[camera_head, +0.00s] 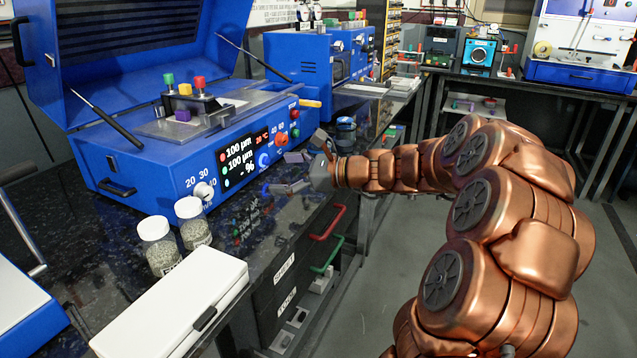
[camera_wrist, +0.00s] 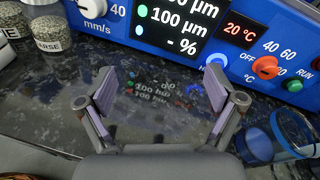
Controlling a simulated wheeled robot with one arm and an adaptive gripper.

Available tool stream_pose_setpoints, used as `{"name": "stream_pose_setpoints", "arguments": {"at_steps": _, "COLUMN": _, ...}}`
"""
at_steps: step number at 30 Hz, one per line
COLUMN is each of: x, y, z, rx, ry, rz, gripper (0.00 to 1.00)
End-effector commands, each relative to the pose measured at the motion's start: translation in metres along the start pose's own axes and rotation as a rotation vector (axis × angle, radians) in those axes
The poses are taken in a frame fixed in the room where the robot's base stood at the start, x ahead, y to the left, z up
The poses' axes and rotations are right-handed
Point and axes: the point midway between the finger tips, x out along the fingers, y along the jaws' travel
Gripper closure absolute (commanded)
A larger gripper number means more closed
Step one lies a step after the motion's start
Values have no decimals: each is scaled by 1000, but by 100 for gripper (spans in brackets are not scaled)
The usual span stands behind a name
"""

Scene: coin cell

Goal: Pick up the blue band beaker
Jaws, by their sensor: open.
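The blue band beaker (camera_head: 345,128), a small clear glass with blue on it, stands on the dark counter behind my gripper, near the counter's front edge. In the wrist view the beaker (camera_wrist: 278,138) is at the lower right, outside the right finger and partly cut by the view. My gripper (camera_head: 283,174) is low over the counter in front of the blue coating machine. In the wrist view my gripper (camera_wrist: 160,90) is open, its two purple-grey pads wide apart with only bare counter between them.
The blue machine (camera_head: 165,160) with its display and knobs stands close ahead of the fingers. Two jars of grains (camera_head: 158,246) and a white case (camera_head: 180,300) are at the lower left. Red and green drawer handles (camera_head: 327,222) jut from the front below the counter.

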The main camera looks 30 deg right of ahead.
Motion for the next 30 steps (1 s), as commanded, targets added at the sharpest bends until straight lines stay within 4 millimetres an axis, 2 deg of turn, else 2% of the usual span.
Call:
{"name": "stream_pose_setpoints", "arguments": {"at_steps": 1, "x": -12, "y": -24, "z": -34, "rx": 70, "ry": -19, "rz": -82, "gripper": 7}}
{"name": "stream_pose_setpoints", "arguments": {"at_steps": 4, "x": -39, "y": -66, "z": -67, "rx": 189, "ry": -59, "rz": -213, "gripper": 7}}
{"name": "stream_pose_setpoints", "arguments": {"at_steps": 7, "x": -63, "y": -96, "z": -90, "rx": 270, "ry": -94, "rz": -310, "gripper": 7}}
{"name": "stream_pose_setpoints", "arguments": {"at_steps": 9, "x": -76, "y": -109, "z": -100, "rx": 306, "ry": -111, "rz": -354, "gripper": 7}}
{"name": "stream_pose_setpoints", "arguments": {"at_steps": 12, "x": -84, "y": -120, "z": -108, "rx": 334, "ry": -124, "rz": -388, "gripper": 7}}
{"name": "stream_pose_setpoints", "arguments": {"at_steps": 30, "x": -40, "y": -143, "z": -105, "rx": 339, "ry": -124, "rz": -393, "gripper": 7}}
